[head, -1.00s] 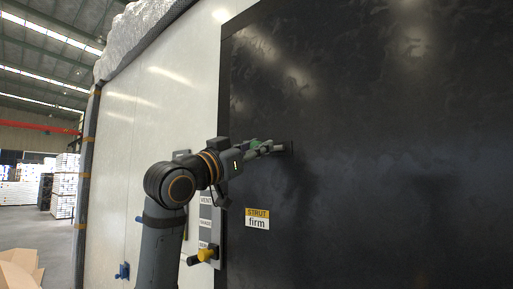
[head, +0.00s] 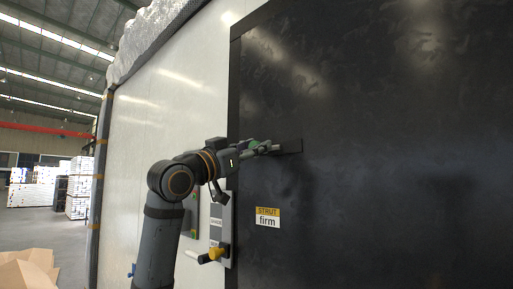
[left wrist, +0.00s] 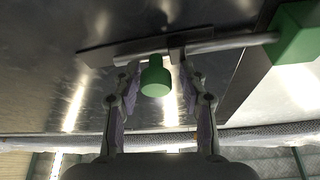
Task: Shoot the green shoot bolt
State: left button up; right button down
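The green shoot bolt shows in the left wrist view as a grey rod with a green knob (left wrist: 155,78) and a dark bracket around it. A green block (left wrist: 298,34) is at the rod's right end. My left gripper (left wrist: 160,80) is open, with one finger on each side of the knob. Small gaps show between knob and fingers. In the head view my left gripper (head: 274,149) is at the left part of the black panel, beside a dark plate (head: 291,146). The arm hides most of the bolt there. My right gripper is not in view.
The black panel (head: 380,150) fills the right side, beside a white wall (head: 140,125). A "STRUT firm" label (head: 267,217) and a yellow-and-white handle (head: 212,254) are below the gripper. A green and red item (head: 193,214) shows behind my arm. Cardboard (head: 28,268) lies lower left.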

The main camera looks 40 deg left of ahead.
pick_arm(q)
jog(key=shift+o, duration=0.4)
jog(key=shift+a, duration=0.15)
jog(key=shift+r, duration=0.35)
notch_tip(320, 180, up, 9)
jog(key=shift+s+r, duration=0.1)
jog(key=shift+r, duration=0.05)
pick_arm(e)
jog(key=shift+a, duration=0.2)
